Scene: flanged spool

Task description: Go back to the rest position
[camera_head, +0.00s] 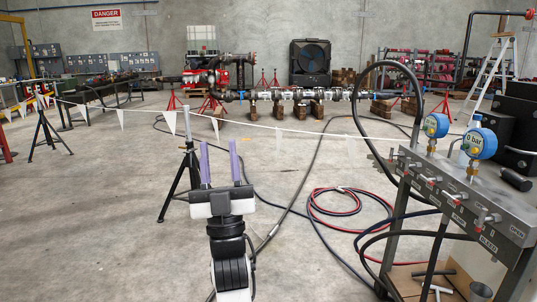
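My gripper (218,145) is in the lower middle of the head view, pointing upward. Its two purple fingers stand apart, with only floor visible between them. It is open and holds nothing. A dark tripod stand (178,180) shows just left of the fingers; how far behind them it is, I cannot tell. A long flanged pipe assembly with valves (300,95) runs across the back of the hall, well away from my gripper.
A steel panel (468,200) with valves and two blue gauges (481,143) stands at the right. Red and black hoses (335,208) lie on the floor beside it. A rope with white pennants (170,122) crosses the view. Bare concrete floor (90,220) lies open at the left.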

